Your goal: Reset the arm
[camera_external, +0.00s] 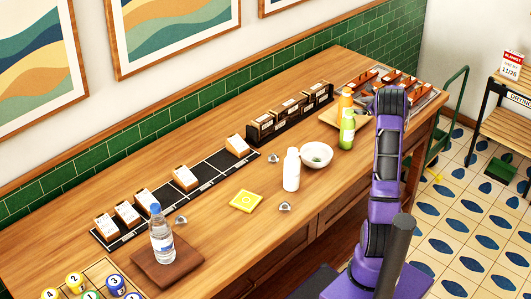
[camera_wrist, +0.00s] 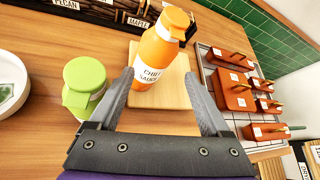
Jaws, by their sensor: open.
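My arm (camera_external: 387,170) is purple and black and stands upright at the front right side of the wooden table (camera_external: 225,245). My gripper (camera_wrist: 160,68) is open in the wrist view, with its two grey fingers spread apart. An orange chili sauce bottle (camera_wrist: 160,50) shows between and beyond the fingertips, standing on a light wooden board (camera_wrist: 172,88). Nothing is clamped by the fingers. In the external view the gripper itself is hidden by the arm. The orange bottle (camera_external: 346,98) is just left of the arm there.
A green-capped bottle (camera_wrist: 85,82) stands close beside the left finger. A white bowl (camera_external: 316,154) and a white bottle (camera_external: 291,170) are further left. A tray with orange blocks (camera_wrist: 238,92) lies to the right. Labelled boxes (camera_external: 290,112) line the back.

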